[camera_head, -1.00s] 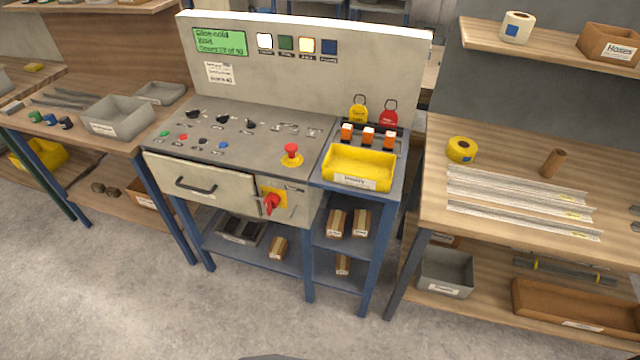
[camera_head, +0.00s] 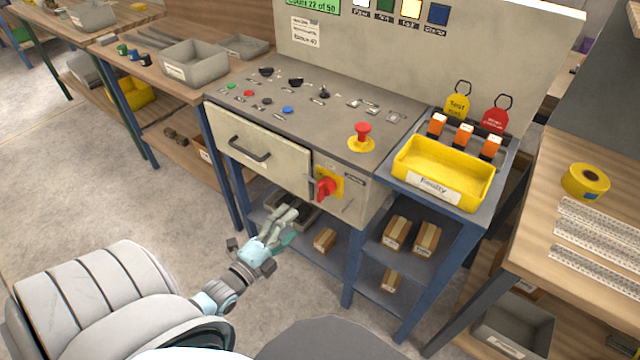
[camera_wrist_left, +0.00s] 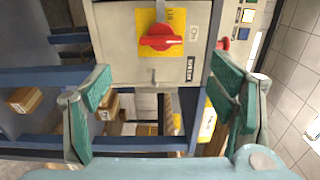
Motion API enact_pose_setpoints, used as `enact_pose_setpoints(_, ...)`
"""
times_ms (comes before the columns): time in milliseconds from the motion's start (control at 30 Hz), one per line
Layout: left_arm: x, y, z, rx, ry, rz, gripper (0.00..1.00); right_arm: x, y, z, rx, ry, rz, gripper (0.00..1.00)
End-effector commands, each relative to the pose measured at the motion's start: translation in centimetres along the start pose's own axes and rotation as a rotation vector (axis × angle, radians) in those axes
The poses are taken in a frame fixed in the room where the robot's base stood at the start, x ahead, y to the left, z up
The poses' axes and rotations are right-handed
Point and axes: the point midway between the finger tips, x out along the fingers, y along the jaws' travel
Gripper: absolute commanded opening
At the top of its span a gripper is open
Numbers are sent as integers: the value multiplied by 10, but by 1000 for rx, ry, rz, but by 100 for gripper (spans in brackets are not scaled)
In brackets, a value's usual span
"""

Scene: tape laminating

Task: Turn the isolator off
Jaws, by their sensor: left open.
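The isolator is a red rotary handle (camera_head: 326,188) on a yellow plate (camera_head: 336,178), on the front of the grey control desk, right of the drawer. In the left wrist view the red handle (camera_wrist_left: 161,38) sits at the top middle, its bar lying across the picture. My left gripper (camera_head: 290,222) is in front of the desk, below and left of the handle and apart from it. In the left wrist view its green-padded fingers (camera_wrist_left: 160,90) are spread wide with nothing between them. My right gripper is not in view.
A red emergency stop button (camera_head: 362,134) stands on the desk top above the isolator. A drawer with a black handle (camera_head: 248,150) is to the left. A yellow tray (camera_head: 442,172) sits to the right. Small boxes (camera_head: 397,233) lie on the shelves below.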

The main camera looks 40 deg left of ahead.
Motion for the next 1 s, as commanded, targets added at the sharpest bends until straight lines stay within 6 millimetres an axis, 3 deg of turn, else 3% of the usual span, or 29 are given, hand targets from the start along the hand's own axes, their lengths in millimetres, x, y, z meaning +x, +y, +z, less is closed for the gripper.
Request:
enact_pose_setpoints(300, 84, 2, 2, -5, -5, 0, 77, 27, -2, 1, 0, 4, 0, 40)
enact_pose_setpoints(500, 122, 2, 2, -6, -5, 4, 77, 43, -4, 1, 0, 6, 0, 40)
enact_pose_setpoints(867, 132, -2, 2, -7, -7, 7, 77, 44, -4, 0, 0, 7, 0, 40)
enact_pose_setpoints(1000, 132, -2, 2, -7, -7, 7, 56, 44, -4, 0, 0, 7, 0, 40)
